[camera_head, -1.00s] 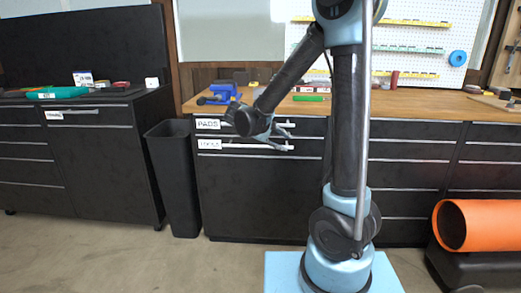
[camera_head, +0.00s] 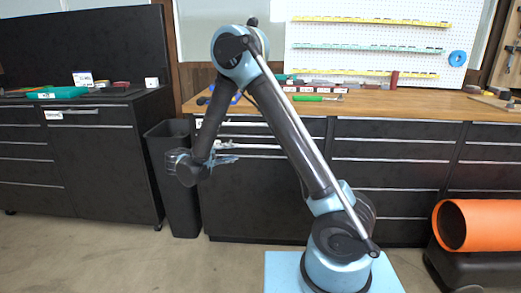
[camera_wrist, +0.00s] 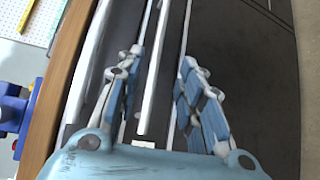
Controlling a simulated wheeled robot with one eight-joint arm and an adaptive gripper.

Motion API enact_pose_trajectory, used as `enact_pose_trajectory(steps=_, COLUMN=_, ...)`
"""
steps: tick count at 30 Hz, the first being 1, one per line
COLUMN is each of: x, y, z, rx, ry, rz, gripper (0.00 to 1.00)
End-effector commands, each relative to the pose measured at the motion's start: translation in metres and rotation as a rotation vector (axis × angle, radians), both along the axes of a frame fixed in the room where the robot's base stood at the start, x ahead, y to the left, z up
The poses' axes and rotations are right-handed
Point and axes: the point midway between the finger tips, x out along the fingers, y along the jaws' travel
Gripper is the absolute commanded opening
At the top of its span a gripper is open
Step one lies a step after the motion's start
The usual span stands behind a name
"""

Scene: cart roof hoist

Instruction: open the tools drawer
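The black drawer cabinet (camera_head: 265,190) stands under the wooden bench, and its drawers look shut. The second drawer from the top has a pale bar handle (camera_head: 262,147); my arm hides its label in the head view. That label was too blurred to read earlier. My gripper (camera_head: 236,153) is in front of this drawer's left part. In the wrist view my gripper (camera_wrist: 162,56) is open, with a pale handle bar (camera_wrist: 160,80) running between its two fingers. The fingers look apart from the bar; depth is hard to judge. Another bar (camera_wrist: 92,75) lies left of the fingers.
A black bin (camera_head: 172,200) stands left of the cabinet. A second cabinet (camera_head: 100,165), with a labelled drawer, is further left. An orange tube (camera_head: 490,226) lies at the right. A blue vise (camera_wrist: 12,115) sits on the bench (camera_head: 400,103). The floor in front is clear.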

Motion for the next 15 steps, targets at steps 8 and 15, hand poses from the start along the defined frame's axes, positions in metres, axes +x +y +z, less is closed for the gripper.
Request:
enact_pose_trajectory(steps=8, x=0.024, y=-0.028, z=-0.005, rx=-0.001, ry=0.000, rz=-0.005, gripper=0.35)
enact_pose_trajectory(steps=15, x=0.053, y=-0.059, z=-0.011, rx=0.000, ry=0.001, rz=-0.004, gripper=0.35)
